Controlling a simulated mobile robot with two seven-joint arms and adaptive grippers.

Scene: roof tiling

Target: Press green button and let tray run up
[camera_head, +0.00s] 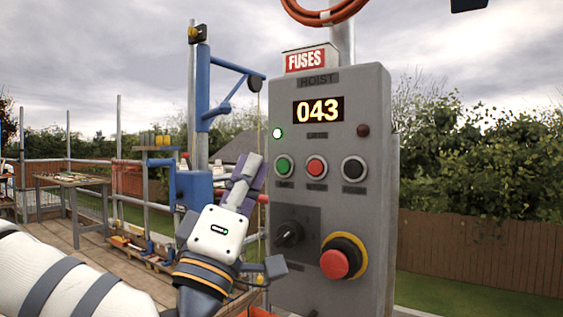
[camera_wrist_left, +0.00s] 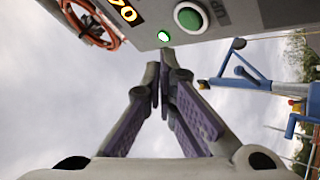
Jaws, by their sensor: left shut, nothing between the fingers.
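The green button (camera_head: 284,166) is the left one of three in a row on the grey hoist control box (camera_head: 374,120). In the left wrist view the green button (camera_wrist_left: 189,17) sits at the top, marked UP. My left gripper (camera_head: 254,162) is just left of the box in the head view, fingers pointing up. Its fingers are shut and empty, and the tips (camera_wrist_left: 165,62) appear apart from the button. The display (camera_head: 318,109) reads 043, and a lamp (camera_head: 277,133) at upper left glows. I cannot make out the tray. My right gripper is not in view.
A red button (camera_head: 316,167), a black button (camera_head: 354,169), a black rotary switch (camera_head: 289,235) and a red emergency stop (camera_head: 335,263) share the box. A blue hoist frame (camera_head: 203,90) stands behind my left gripper. A workbench (camera_head: 72,181) stands on decking at left.

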